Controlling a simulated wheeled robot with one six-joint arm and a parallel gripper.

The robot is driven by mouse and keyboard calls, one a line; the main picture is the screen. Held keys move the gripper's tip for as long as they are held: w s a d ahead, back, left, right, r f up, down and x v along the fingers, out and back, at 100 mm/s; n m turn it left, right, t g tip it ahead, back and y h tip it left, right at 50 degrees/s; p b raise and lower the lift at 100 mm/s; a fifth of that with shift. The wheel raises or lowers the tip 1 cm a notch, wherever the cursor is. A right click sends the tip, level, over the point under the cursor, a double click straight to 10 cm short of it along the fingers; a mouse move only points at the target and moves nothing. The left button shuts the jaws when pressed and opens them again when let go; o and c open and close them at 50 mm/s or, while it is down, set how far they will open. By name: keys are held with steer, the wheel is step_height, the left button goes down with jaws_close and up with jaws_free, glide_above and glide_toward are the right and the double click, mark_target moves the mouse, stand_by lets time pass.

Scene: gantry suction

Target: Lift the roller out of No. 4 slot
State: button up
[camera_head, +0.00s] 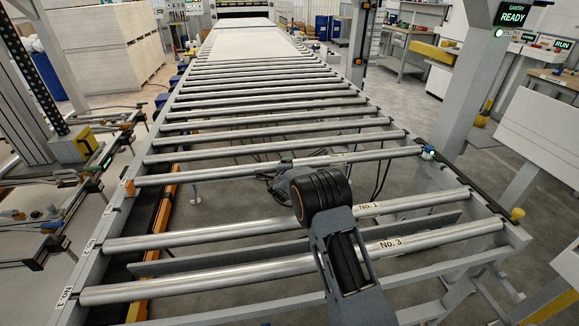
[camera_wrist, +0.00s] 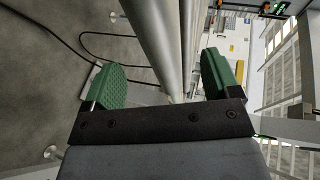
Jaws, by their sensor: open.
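A conveyor frame (camera_head: 107,222) carries metal rollers across it. One roller (camera_head: 240,233) has a "No. 1" label beside its right part, and the nearest roller (camera_head: 200,281) has a "No. 3" label. The roller farther back (camera_head: 225,174) bears a small label that I cannot read clearly, so I cannot tell which one is No. 4. My gripper (camera_wrist: 163,78) is open in the wrist view, with a green finger on each side. A metal roller (camera_wrist: 160,45) runs lengthwise between the fingers in that view, with no visible grip on it. My arm hides most of the gripper in the head view.
A thin grey bar (camera_head: 225,256) lies between the two nearest rollers. Several rollers continue to the back, ending at a pale flat panel (camera_head: 248,42). A grey post (camera_head: 464,95) stands right. Cables lie on the floor below. A wide gap lies behind the No. 1 roller.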

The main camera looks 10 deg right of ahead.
steer(key=shift+p+x, duration=0.35)
steer(key=shift+x, duration=2.1)
steer(key=shift+c, duration=0.5)
jaws_close()
steer(key=shift+w+r, duration=0.1)
steer(key=shift+r, duration=0.1)
